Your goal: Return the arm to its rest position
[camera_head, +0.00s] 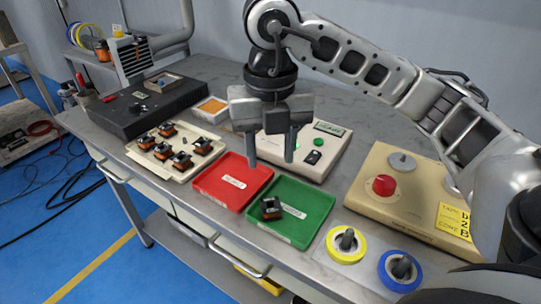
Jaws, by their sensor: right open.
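My right arm (380,70) comes in from the right and reaches over the workbench. My right gripper (270,147) is open and empty, pointing down above the back edges of the red tray and the green tray, in front of the white tester box. The red tray (213,187) looks empty apart from its label. The green tray (312,222) holds one dark coil part (271,208) near its left side. My left gripper is not in view.
A beige tray (142,160) holds several coil parts at the left. The white tester (322,155) and the beige winder box (375,212) with a red knob (384,185) stand at the back and right. Yellow (333,249) and blue (387,278) spools are near the front edge.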

